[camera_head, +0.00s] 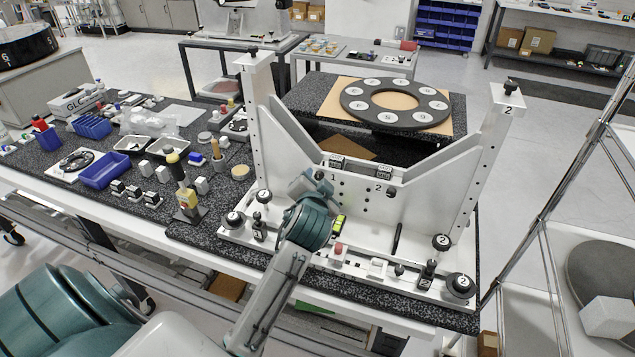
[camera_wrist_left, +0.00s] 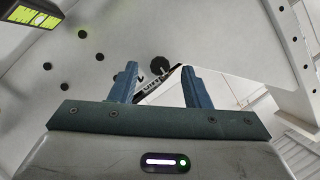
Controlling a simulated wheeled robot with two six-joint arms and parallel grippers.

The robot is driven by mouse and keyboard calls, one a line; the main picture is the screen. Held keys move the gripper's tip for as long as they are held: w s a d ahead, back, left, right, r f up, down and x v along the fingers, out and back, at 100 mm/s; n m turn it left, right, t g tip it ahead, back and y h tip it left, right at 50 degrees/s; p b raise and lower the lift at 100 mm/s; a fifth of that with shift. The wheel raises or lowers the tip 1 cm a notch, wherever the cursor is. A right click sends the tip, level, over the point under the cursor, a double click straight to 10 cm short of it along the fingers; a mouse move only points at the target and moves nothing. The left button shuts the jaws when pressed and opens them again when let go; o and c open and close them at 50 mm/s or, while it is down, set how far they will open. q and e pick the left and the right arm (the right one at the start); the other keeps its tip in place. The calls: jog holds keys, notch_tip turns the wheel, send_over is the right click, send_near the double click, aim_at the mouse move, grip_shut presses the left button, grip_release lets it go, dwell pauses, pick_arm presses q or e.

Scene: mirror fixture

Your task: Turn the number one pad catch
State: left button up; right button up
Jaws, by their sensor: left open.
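The number one pad catch (camera_head: 319,175) is a small black knob on the white fixture plate, left of the printed "1". A similar knob (camera_head: 390,191) sits by the printed "2". My left gripper (camera_head: 311,182) is at the plate just below the first knob and partly covers that area. In the left wrist view a black round knob (camera_wrist_left: 160,65) shows just beyond and between the blue fingertips (camera_wrist_left: 160,76). The fingers are open with nothing between them; whether they touch the knob is unclear. My right gripper is not in view.
Upright white posts (camera_head: 492,150) and slanted walls flank the plate. Several black knobs stand on the base, including one at the right (camera_head: 441,242). A yellow-green device (camera_head: 339,224) is beside my wrist.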

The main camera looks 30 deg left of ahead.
pick_arm(q)
jog(key=b+v, duration=0.2)
jog(key=v, duration=0.7)
jog(key=shift+s, duration=0.1)
